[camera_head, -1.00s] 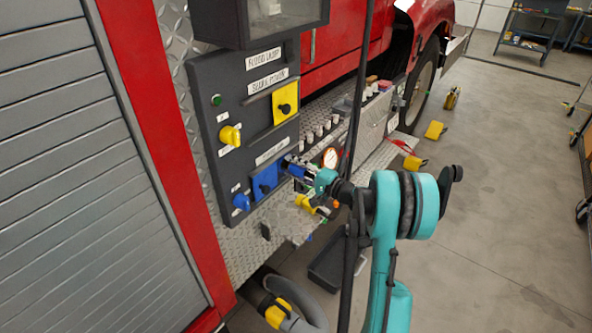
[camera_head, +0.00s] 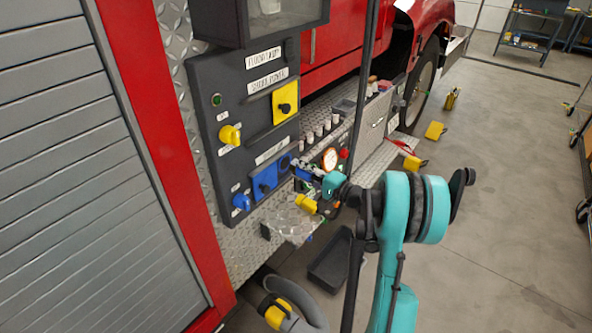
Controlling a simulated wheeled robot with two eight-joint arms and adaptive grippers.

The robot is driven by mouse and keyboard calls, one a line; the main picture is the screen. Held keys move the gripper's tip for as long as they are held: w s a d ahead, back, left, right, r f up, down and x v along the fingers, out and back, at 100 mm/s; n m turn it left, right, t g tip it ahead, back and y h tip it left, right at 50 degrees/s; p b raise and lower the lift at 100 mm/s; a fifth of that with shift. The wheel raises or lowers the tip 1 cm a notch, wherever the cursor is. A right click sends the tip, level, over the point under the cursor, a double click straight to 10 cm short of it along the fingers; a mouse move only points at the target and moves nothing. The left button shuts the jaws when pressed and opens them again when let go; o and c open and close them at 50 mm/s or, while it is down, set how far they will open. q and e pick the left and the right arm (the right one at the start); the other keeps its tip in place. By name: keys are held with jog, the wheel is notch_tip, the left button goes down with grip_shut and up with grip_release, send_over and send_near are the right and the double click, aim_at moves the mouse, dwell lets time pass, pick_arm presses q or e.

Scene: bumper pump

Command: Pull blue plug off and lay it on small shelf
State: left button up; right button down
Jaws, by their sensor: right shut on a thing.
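The blue plug (camera_head: 301,170) is between the fingers of my right gripper (camera_head: 307,172), which is shut on it. The plug is small here and partly hidden by the fingers. It appears just right of the blue socket plate (camera_head: 263,183) on the dark panel, with a round blue socket face (camera_head: 284,164) showing between them. A small diamond-plate shelf (camera_head: 286,225) is below the panel, under my right gripper. My left gripper is not in view.
The dark panel (camera_head: 211,130) also carries a yellow socket plate (camera_head: 285,101), a yellow knob (camera_head: 230,135) and a blue knob (camera_head: 241,202). A yellow plug (camera_head: 306,204) is near the shelf's right part. A gauge (camera_head: 330,157) is behind my gripper. A black tray (camera_head: 328,262) is below.

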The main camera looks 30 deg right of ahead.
aim_at(313, 176)
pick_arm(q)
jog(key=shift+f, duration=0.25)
pick_arm(e)
jog(key=shift+v, duration=1.6)
